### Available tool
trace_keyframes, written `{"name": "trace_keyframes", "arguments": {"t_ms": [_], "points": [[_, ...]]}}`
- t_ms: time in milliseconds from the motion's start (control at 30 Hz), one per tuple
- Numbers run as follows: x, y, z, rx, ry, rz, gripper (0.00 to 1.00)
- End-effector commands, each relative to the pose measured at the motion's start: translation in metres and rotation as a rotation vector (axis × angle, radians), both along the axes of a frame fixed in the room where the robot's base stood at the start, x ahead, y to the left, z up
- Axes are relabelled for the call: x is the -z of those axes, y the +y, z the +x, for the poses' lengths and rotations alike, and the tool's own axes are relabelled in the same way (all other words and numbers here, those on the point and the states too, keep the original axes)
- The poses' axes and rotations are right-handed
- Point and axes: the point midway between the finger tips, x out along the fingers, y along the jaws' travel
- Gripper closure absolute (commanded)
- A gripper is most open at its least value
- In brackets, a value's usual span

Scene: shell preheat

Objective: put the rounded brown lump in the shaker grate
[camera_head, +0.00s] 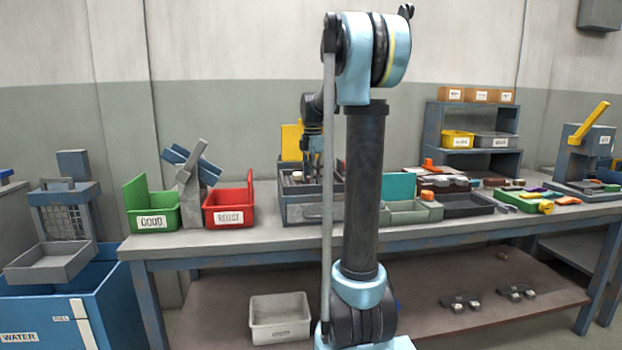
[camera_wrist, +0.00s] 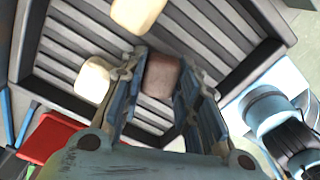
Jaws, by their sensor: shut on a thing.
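The rounded brown lump (camera_wrist: 163,78) is between the two fingers of my gripper (camera_wrist: 162,70) in the wrist view, and the fingers are shut on it. Below it is the slatted shaker grate (camera_wrist: 70,42) with a dark frame. I cannot tell whether the lump touches the slats. In the head view my gripper (camera_head: 312,148) points down over the grey grate box (camera_head: 305,212) on the bench. My own arm hides part of that box, and the lump is not clear in this view.
Two pale cream lumps (camera_wrist: 93,80) (camera_wrist: 137,14) lie on the slats around my gripper. A red REJECT bin (camera_head: 230,214) and a green GOOD bin (camera_head: 152,220) stand left of the box. A teal-backed tray (camera_head: 405,212) stands to its right. The bench front (camera_head: 250,246) is clear.

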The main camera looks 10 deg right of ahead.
Motion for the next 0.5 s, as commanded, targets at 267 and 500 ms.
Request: {"name": "trace_keyframes", "arguments": {"t_ms": [267, 500], "points": [[0.001, 0.0001, 0.0002, 0.0, 0.0, 0.0, 0.94], [0.0012, 0.0002, 0.0002, 0.0, 0.0, 0.0, 0.62]]}}
